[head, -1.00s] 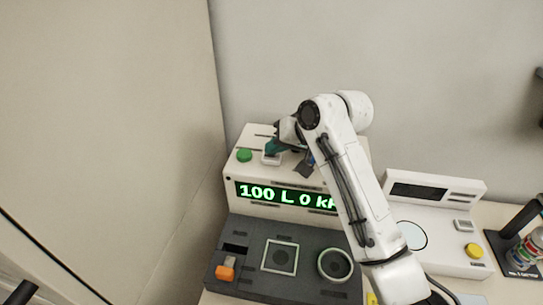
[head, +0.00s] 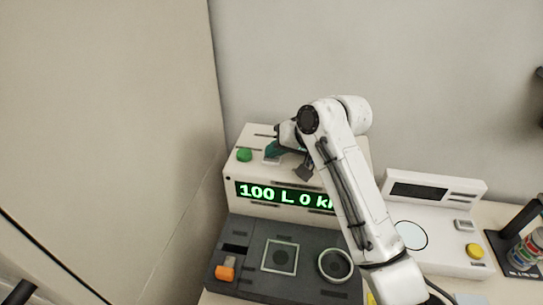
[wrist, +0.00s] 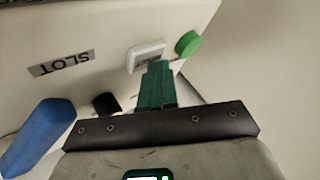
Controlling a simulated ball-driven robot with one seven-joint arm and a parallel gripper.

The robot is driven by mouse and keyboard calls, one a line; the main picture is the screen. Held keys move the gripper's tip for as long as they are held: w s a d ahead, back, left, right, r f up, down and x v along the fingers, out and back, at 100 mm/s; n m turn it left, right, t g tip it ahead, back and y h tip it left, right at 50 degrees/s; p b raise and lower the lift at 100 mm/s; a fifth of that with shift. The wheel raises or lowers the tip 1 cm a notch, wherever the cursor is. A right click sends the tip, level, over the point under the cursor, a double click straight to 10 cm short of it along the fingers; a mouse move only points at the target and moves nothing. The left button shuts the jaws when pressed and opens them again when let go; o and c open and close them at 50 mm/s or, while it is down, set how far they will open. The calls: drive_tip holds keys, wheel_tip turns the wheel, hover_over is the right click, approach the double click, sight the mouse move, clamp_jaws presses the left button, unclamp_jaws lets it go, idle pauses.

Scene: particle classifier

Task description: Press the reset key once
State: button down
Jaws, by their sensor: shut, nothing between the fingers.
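A white key with a grey face (wrist: 148,54) stands on the top of the cream machine, next to a round green button (wrist: 187,43). Its lettering is too blurred and covered to read. My gripper (wrist: 157,66) is shut and empty, its teal fingers together. In the wrist view the fingertips overlap the key's near edge; I cannot tell whether they touch it. In the head view my gripper (head: 272,150) is over the key, hiding most of it, with the green button (head: 244,155) to its left.
The machine's display (head: 285,196) reads "100 L 0 k", the rest hidden by my arm. A dark panel with an orange switch (head: 226,270) lies in front. A second device (head: 438,190) stands right.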

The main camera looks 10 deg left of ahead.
sight(275, 159)
drive_tip(key=shift+f, duration=0.4)
drive_tip(key=shift+r, duration=0.2)
idle(0.3)
drive_tip(key=shift+r+p, duration=1.15)
wheel_tip(275, 159, up, 5)
drive_tip(key=p, duration=0.4)
drive_tip(key=shift+p, duration=0.35)
